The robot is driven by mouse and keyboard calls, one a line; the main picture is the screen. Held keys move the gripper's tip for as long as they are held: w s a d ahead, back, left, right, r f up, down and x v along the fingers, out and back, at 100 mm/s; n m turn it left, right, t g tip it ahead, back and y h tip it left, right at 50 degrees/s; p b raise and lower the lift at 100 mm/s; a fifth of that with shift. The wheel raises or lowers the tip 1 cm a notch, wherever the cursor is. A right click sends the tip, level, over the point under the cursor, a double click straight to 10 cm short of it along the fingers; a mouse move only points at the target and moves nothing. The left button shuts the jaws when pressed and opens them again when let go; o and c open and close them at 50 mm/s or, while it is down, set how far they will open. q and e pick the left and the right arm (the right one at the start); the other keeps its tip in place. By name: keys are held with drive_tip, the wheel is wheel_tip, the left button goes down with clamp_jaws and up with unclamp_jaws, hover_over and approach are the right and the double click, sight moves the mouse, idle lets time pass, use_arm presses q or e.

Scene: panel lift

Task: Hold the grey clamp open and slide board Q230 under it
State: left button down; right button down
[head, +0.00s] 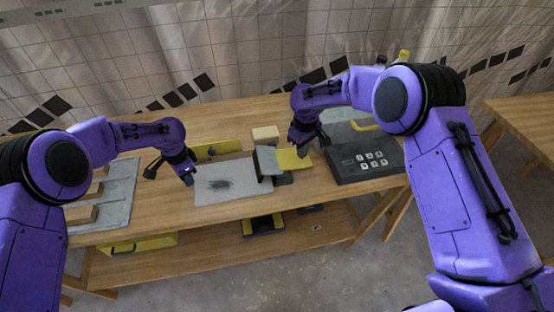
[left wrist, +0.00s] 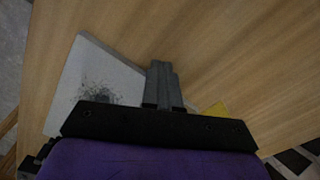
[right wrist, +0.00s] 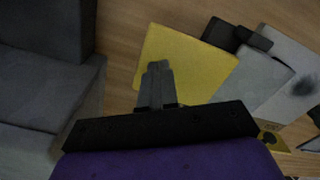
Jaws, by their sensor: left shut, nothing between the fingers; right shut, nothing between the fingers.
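The grey clamp (head: 266,161) stands mid-table, a light grey flap on a black base; its flap shows in the right wrist view (right wrist: 266,80). A yellow board (head: 294,160) lies just right of it, also in the right wrist view (right wrist: 185,65). A light grey board with a dark smudge (head: 236,171) lies left of the clamp, also in the left wrist view (left wrist: 95,70). No Q230 mark is readable on either. My left gripper (head: 191,182) is shut and empty at the grey board's left edge. My right gripper (head: 301,152) is shut and empty over the yellow board.
A dark box with several white keys (head: 352,163) stands right of the yellow board. A wooden block (head: 265,133) and a yellow piece (head: 205,151) lie behind. A grey tray with wooden blocks (head: 122,190) is at the left. A lower shelf (head: 200,262) holds yellow items.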

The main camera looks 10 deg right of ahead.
sight(179, 186)
drive_tip(key=shift+f, duration=0.15)
use_arm(q)
drive_tip(key=shift+a, duration=1.75)
use_arm(e)
drive_tip(key=shift+s, duration=0.1)
use_arm(q)
wheel_tip(179, 186, up, 8)
use_arm(e)
drive_tip(key=shift+r, duration=1.3)
wheel_tip(179, 186, up, 7)
drive_tip(key=shift+f, duration=0.2)
